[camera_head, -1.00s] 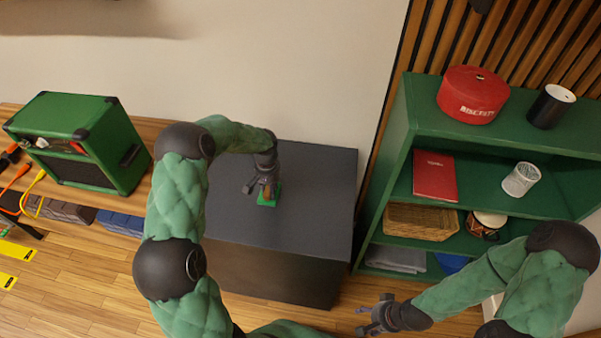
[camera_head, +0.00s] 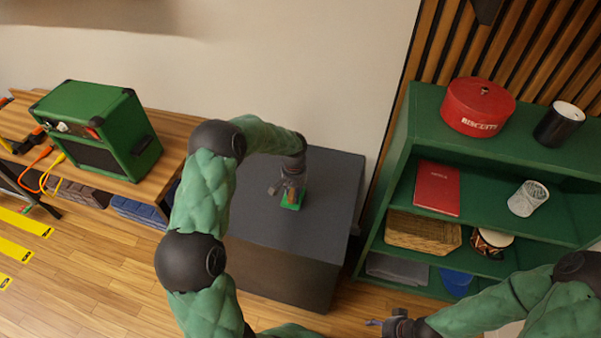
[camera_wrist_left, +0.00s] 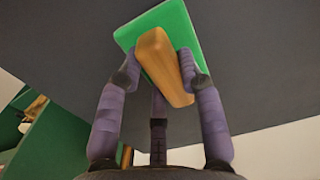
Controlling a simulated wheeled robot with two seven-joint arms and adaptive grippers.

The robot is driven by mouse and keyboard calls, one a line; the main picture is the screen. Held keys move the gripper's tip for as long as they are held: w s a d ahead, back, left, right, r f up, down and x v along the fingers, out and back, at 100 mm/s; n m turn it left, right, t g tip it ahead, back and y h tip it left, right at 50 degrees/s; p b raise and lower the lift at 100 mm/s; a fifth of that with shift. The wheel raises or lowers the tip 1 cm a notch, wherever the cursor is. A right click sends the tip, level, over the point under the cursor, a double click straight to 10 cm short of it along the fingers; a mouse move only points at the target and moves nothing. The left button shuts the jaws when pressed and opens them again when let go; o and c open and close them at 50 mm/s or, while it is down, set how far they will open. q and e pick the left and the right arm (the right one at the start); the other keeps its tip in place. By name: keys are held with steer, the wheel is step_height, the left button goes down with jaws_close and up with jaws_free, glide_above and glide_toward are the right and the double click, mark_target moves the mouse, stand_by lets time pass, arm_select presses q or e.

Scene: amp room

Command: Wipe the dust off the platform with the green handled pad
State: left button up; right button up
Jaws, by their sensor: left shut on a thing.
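The platform (camera_head: 330,205) is a dark grey box with a flat top, standing in the middle of the head view. No dust can be made out on it at this size. The pad (camera_wrist_left: 190,25) is green with a wooden handle (camera_wrist_left: 163,62); in the head view the pad (camera_head: 297,200) lies at the platform top. My left gripper (camera_head: 290,187) is above the pad, and in the left wrist view its fingers (camera_wrist_left: 165,72) are shut on the wooden handle from both sides. My right gripper (camera_head: 385,326) is low in the head view, partly cut off by the bottom edge.
A green amplifier (camera_head: 105,130) stands on a wooden bench at the left. A green shelf (camera_head: 400,160) at the right holds a red biscuit tin (camera_head: 477,107), a black cup (camera_head: 558,124), a red book (camera_head: 437,188) and a basket (camera_head: 422,232). The wall is behind the platform.

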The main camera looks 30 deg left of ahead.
arm_select(q)
steer(key=r, duration=0.1)
steer(key=r+p, duration=0.1)
steer(key=r, duration=0.1)
steer(key=shift+a, duration=0.3)
steer(key=shift+w+d+r+p, duration=0.1)
steer(key=shift+r+p, duration=0.35)
steer(key=shift+r, duration=0.25)
steer(key=shift+r+p, duration=0.95)
steer(key=shift+r, duration=0.55)
